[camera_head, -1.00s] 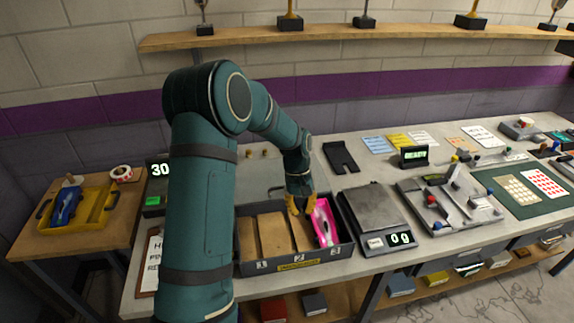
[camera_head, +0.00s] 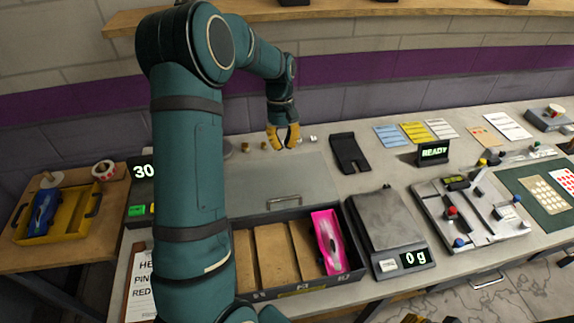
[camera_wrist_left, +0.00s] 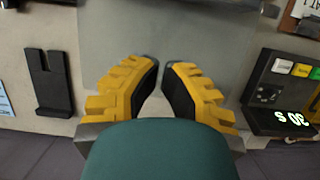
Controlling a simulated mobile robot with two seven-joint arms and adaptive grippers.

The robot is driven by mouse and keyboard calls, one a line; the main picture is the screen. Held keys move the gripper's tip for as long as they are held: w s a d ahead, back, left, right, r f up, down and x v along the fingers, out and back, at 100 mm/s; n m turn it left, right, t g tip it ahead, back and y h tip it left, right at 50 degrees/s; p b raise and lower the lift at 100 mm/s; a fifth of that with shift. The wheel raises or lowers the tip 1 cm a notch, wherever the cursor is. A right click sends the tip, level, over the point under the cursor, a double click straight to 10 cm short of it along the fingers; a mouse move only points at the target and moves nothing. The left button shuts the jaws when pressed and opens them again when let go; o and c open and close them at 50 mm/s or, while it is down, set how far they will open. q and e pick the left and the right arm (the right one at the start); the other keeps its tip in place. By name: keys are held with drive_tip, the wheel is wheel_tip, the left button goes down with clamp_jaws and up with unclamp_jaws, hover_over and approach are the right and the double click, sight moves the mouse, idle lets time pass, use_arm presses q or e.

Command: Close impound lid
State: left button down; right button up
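The impound box (camera_head: 318,290) is a dark tray with numbered compartments, in the head view's lower middle. A pink car (camera_head: 329,243) lies in its right compartment; the other visible compartments show bare tan floors. The box is open on top. Its grey, see-through-looking lid (camera_head: 262,178) lies back behind it, with a handle (camera_head: 284,203) near the box's rear edge. My left gripper (camera_head: 284,138) is above the lid's far edge, open and empty. In the left wrist view its yellow fingers (camera_wrist_left: 161,66) have a gap between them, over the grey panel.
A scale (camera_head: 388,228) stands just right of the box. A black slotted plate (camera_head: 350,153) lies behind the scale. A timer box (camera_head: 140,190) is left of my arm. A yellow tray (camera_head: 85,222) with a blue car (camera_head: 43,212) is on the side table.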

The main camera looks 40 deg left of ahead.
use_arm(q)
hover_over(288, 193)
drive_tip(key=w+a, duration=0.2)
wheel_tip(288, 193, down, 9)
drive_tip(key=shift+s+a+r+b, duration=0.15)
drive_tip(key=shift+b, duration=0.15)
drive_tip(key=shift+s+d+f, duration=0.25)
drive_tip(key=shift+s+d, duration=0.2)
drive_tip(key=shift+d, duration=0.15)
drive_tip(key=shift+s+d+f, duration=0.25)
drive_tip(key=shift+s+d, duration=0.2)
drive_tip(key=shift+d, duration=0.1)
drive_tip(key=shift+s+d+f, duration=0.15)
drive_tip(key=shift+s+d, duration=0.2)
drive_tip(key=shift+d, duration=0.1)
use_arm(e)
drive_tip(key=shift+f, duration=0.3)
use_arm(q)
drive_tip(key=shift+d, duration=0.1)
use_arm(e)
drive_tip(key=shift+s+d, duration=0.1)
